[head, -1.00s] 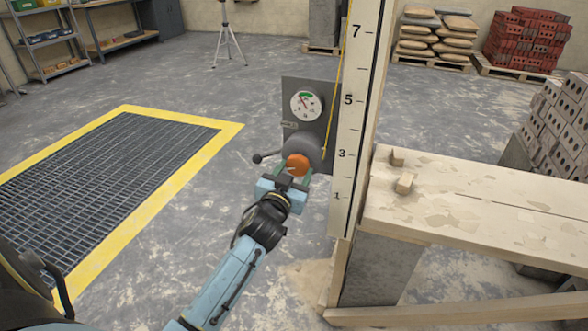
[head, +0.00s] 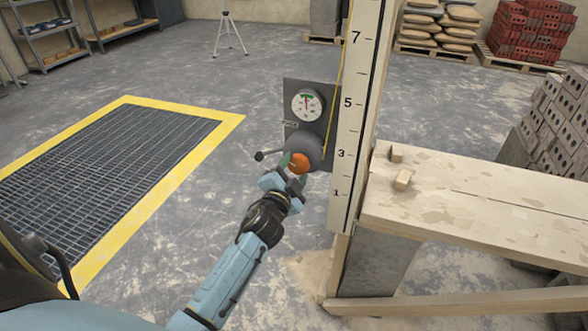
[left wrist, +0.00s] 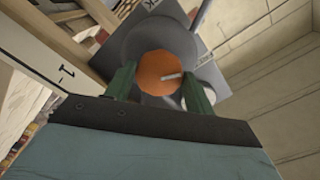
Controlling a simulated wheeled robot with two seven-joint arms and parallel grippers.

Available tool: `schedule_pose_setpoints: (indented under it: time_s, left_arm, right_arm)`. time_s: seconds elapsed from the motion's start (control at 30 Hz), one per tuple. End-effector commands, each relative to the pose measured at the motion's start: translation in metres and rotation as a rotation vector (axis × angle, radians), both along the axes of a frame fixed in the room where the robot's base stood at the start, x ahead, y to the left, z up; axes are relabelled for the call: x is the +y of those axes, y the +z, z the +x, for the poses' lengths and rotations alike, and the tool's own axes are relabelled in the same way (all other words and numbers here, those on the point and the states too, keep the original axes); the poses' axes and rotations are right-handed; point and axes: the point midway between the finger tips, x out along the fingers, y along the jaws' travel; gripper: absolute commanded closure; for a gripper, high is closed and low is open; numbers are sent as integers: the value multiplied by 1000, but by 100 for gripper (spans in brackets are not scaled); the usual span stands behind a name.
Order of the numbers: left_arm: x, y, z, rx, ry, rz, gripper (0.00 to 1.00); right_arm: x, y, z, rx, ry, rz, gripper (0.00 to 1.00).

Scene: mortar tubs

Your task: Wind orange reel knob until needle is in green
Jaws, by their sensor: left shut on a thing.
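The orange reel knob (head: 299,163) sits on the front of a grey round reel (head: 304,150) on a dark panel (head: 329,94). Above it is a round white gauge (head: 308,105); its needle points about straight up, to the green arc at the top of the dial. My left gripper (head: 295,172) is shut on the knob, rolled at a slant. In the left wrist view the green fingers grip the orange knob (left wrist: 162,73) from both sides, and a pale mark shows on its face. My right gripper is not in view.
A numbered white board (head: 350,120) with a yellow cord stands just right. A plank bench (head: 450,205) with small wood blocks is further right. A yellow-edged floor grate (head: 100,170) lies left.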

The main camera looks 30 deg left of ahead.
Motion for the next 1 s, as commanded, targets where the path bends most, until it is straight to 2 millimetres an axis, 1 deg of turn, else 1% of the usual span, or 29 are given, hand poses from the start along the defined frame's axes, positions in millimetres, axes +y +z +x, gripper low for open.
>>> schedule_pose_setpoints:
  time_s: [0.23, 0.67, 0.7, 0.83, 1.0]
  left_arm:
    - [0, -1, -1, 15, 0, 53, 69]
    - [0, -2, -1, 17, 1, 60, 69]
    - [0, -2, -1, 17, 1, 60, 42]
    - [0, -1, 0, 16, 0, 59, 25]
    - [0, 0, 0, 15, 0, 58, 24]
  right_arm:
    - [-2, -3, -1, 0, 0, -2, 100]
    - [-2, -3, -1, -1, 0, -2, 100]
    - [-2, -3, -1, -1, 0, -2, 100]
    - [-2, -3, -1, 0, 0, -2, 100]
    - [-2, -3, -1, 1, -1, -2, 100]
